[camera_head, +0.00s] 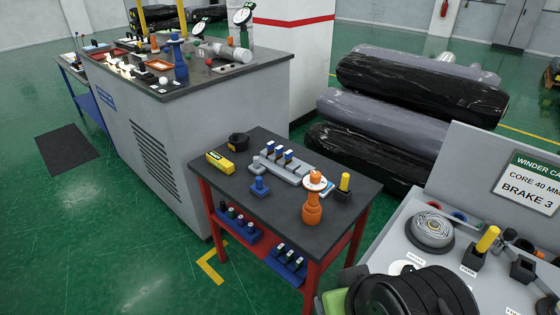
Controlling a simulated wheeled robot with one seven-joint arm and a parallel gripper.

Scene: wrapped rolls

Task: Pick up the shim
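I cannot tell which item is the shim; nothing shows a readable label with that name. On the small dark-topped table (213,186) with red legs lie a yellow block (220,162), a black ring-like cup (238,140), a blue knobbed piece (259,187) and a grey rack (292,170) with blue-and-black pieces. An orange knobbed piece (312,204) and a black block with a yellow peg (344,187) stand at its right. My gripper is not in view.
A grey cabinet (185,150) crowded with tools stands at left. Black-wrapped rolls (420,85) are stacked behind. A grey cart (460,170) marked "BRAKE 3" is at right, with a coiled strip (432,231) and black round parts (415,295). Green floor is open at lower left.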

